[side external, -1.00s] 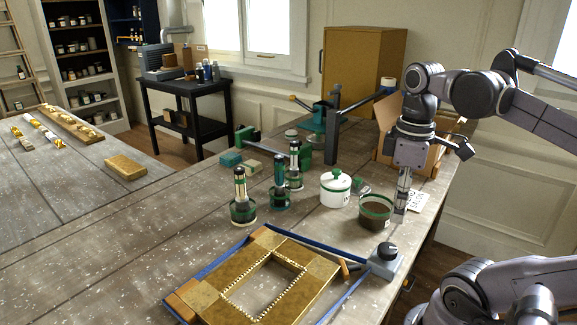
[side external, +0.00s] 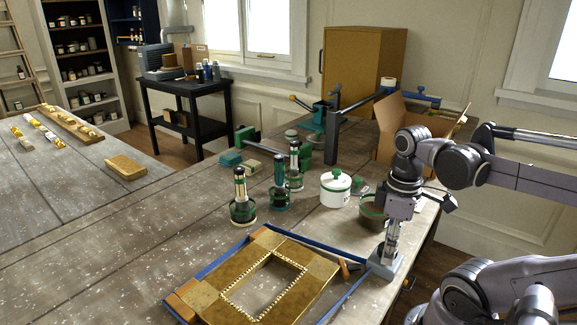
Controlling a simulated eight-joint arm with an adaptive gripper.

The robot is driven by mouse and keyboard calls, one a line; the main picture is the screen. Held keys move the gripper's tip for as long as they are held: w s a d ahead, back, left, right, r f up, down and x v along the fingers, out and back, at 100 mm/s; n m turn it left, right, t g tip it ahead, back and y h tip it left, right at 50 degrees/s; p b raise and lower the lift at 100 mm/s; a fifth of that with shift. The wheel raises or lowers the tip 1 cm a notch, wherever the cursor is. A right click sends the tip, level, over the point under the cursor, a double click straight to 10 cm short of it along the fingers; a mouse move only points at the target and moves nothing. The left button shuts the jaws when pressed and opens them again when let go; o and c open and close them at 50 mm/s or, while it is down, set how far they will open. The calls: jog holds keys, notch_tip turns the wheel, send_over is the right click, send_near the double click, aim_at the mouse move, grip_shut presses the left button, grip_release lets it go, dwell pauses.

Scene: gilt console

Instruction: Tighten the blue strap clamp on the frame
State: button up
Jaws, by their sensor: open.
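The gilt frame (side external: 318,282) lies flat on the workbench, with lighter corner pieces. The blue strap (side external: 212,265) runs around its outside, past orange-brown corner blocks (side external: 185,311). The strap's two ends meet at the grey clamp body (side external: 384,270), right of the frame. My gripper (side external: 388,252) points down directly over the clamp body, low and close to it. It is open. The clamp's black knob is hidden behind my gripper, so I cannot tell whether the fingers touch it.
A brown pot (side external: 371,213) stands close behind my gripper, partly hidden by it. A white lidded jar (side external: 335,188) and several green-based tools (side external: 242,211) stand further left. An open cardboard box (side external: 395,125) is behind. The bench left of the frame is clear.

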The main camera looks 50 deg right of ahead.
jog(key=c, duration=1.2)
jog(key=shift+m, duration=0.3)
jog(key=m, duration=0.4)
jog(key=shift+a+f+m, duration=0.1)
jog(key=shift+m, duration=2)
